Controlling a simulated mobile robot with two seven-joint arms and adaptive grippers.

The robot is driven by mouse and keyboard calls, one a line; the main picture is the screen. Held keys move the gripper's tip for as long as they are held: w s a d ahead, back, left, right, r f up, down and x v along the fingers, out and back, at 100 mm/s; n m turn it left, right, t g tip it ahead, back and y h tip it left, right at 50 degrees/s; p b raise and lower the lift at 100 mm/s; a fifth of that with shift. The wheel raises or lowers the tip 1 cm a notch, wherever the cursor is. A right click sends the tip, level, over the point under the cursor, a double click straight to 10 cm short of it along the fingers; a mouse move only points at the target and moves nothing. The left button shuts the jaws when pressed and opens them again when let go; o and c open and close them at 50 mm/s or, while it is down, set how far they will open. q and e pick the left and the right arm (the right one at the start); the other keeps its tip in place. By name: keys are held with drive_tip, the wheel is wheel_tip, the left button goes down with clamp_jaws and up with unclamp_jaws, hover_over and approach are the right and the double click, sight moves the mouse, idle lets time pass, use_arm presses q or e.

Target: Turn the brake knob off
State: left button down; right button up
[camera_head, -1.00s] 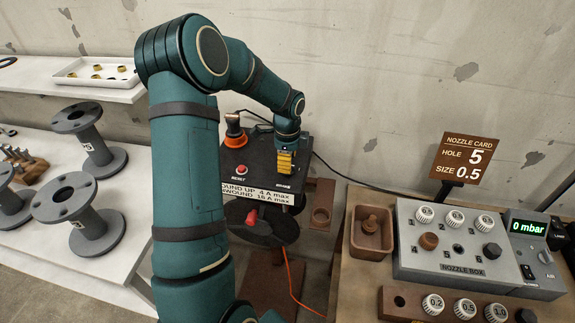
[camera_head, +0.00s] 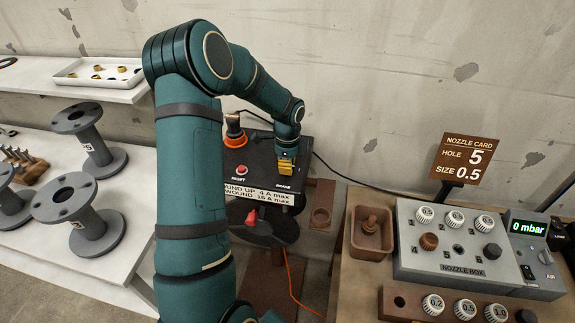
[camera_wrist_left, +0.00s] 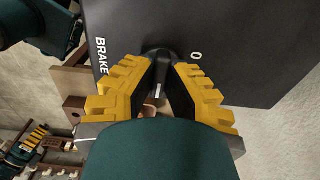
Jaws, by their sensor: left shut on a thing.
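The brake knob (camera_wrist_left: 158,56) is black with a pale pointer line. It sits on the black control box (camera_head: 256,160), beside the "BRAKE" and "0" marks in the left wrist view. My left gripper (camera_head: 286,167) comes down on the box's right side, at the brake label. Its yellow fingers (camera_wrist_left: 158,75) are closed on both sides of the knob in the left wrist view. The fingers hide the knob in the head view.
A red reset button (camera_head: 241,170) and an orange-collared knob (camera_head: 235,138) are on the same box, left of the gripper. The grey nozzle box (camera_head: 450,262) and brown tray (camera_head: 370,245) stand to the right. Flanged spools (camera_head: 80,205) stand on the left table.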

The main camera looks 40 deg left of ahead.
use_arm(q)
drive_tip(key=shift+f+n, duration=0.1)
drive_tip(key=shift+n, duration=0.2)
drive_tip(key=n+b, duration=0.1)
drive_tip(key=n, duration=0.2)
drive_tip(key=shift+n, duration=0.4)
drive_tip(key=n+b, duration=0.1)
drive_tip(key=n, duration=0.3)
drive_tip(key=shift+n, duration=0.3)
drive_tip(key=n, duration=0.4)
drive_tip(key=shift+b, duration=0.35)
drive_tip(key=shift+n, duration=2.4)
drive_tip(key=shift+s, duration=0.1)
drive_tip(key=c, duration=1)
unclamp_jaws()
